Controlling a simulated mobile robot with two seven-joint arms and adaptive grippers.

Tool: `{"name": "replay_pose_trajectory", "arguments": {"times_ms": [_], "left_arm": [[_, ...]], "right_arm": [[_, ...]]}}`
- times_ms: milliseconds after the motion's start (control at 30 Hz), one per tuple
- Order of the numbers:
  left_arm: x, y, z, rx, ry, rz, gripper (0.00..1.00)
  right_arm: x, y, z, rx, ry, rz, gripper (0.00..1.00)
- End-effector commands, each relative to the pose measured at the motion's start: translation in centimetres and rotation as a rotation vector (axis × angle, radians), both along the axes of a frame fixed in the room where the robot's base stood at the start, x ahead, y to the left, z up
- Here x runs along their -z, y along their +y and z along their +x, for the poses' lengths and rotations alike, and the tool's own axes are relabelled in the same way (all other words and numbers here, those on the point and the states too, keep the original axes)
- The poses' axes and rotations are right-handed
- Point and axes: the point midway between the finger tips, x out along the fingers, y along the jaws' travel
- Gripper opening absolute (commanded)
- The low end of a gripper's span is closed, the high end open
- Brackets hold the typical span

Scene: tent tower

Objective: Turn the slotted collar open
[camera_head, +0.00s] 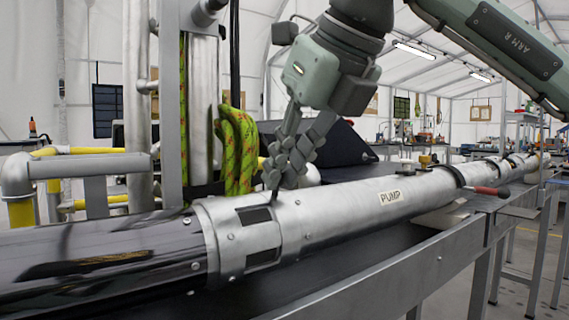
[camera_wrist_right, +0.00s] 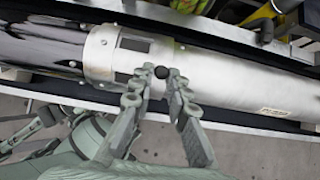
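The slotted collar (camera_head: 232,243) is a silver sleeve with dark slots around the pipe, where the black glossy section meets the silver section. It also shows in the right wrist view (camera_wrist_right: 101,55). A dark knob on a short pin (camera_wrist_right: 161,72) stands up from the collar's right part. My right gripper (camera_head: 282,180) reaches down over the collar from above.
The silver pipe with a PUMP label (camera_head: 389,197) runs to the right along a grey bench frame (camera_head: 420,262). A red-handled lever (camera_head: 489,191) sticks out farther along. Green rope (camera_head: 237,150) and upright metal pipes stand behind the collar.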

Motion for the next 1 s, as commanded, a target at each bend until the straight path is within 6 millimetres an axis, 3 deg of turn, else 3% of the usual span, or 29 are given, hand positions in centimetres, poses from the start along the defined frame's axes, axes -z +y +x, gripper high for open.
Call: {"name": "replay_pose_trajectory", "arguments": {"times_ms": [167, 533, 1000], "left_arm": [[0.1, 0.0, 0.0, 0.0, 0.001, 0.0, 0.4], [0.1, 0.1, 0.1, -0.002, 0.002, 0.001, 0.4], [0.1, 0.0, 0.0, -0.001, 0.002, 0.001, 0.4]], "right_arm": [[0.4, 0.0, -0.1, -0.002, 0.006, -0.004, 0.35], [-0.6, -0.2, -0.3, -0.001, -0.001, 0.002, 0.35], [-7.6, -3.3, -5.0, -0.001, 0.0, 0.001, 0.35]]}}
